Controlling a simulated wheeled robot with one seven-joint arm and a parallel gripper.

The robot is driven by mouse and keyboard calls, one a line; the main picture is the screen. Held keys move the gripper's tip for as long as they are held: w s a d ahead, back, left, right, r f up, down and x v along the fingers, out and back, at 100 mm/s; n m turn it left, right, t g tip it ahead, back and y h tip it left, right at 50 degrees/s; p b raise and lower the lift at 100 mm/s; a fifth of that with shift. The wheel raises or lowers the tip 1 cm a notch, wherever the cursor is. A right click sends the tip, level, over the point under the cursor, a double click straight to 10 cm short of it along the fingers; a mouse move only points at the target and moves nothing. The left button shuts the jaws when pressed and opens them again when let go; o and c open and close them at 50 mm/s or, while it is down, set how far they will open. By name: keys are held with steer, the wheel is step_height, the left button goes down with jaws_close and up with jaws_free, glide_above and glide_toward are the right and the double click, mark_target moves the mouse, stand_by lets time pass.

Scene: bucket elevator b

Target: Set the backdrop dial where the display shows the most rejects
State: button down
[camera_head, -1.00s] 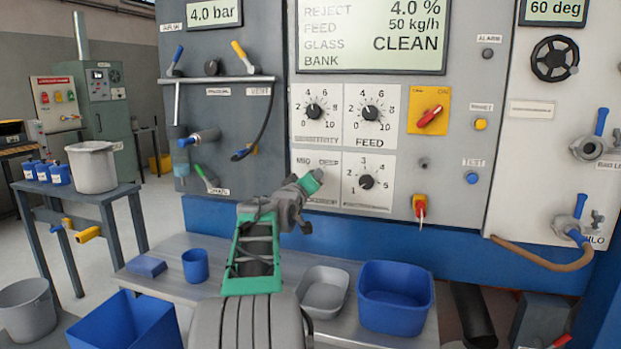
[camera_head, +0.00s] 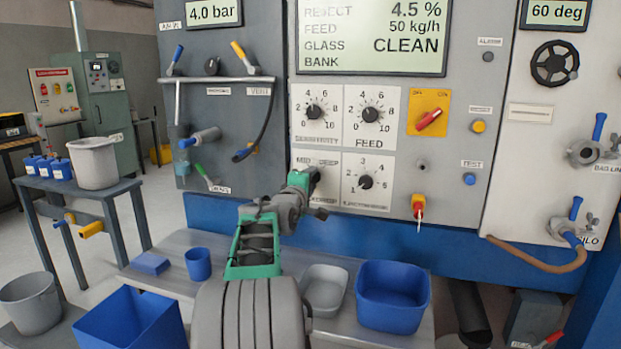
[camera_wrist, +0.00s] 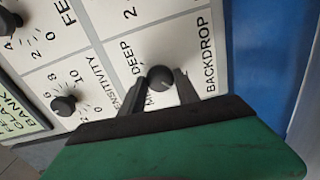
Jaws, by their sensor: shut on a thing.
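My gripper (camera_wrist: 160,88) is shut on the dial. In the head view my gripper (camera_head: 312,176) covers the knob, and the plate (camera_head: 325,160) shows partly behind it. The pointer's direction is hard to tell. The display (camera_head: 375,38) reads REJECT 4.5 %, FEED 50 kg/h, GLASS CLEAN and BANK.
The sensitivity dial (camera_head: 314,112) and feed dial (camera_head: 371,114) are just above, and another numbered dial (camera_head: 366,182) is to the right. A red switch on a yellow plate (camera_head: 429,112) is further right. Blue bins and a grey tray (camera_head: 324,290) stand below on the bench.

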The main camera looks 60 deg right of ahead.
steer(key=shift+n, duration=0.3)
steer(key=c, duration=0.9)
jaws_free()
steer(key=shift+a, duration=0.1)
steer(key=a, duration=0.2)
steer(key=s+a, duration=0.1)
steer(key=a, duration=0.4)
steer(key=shift+s+a, duration=0.15)
steer(key=shift+a, duration=0.1)
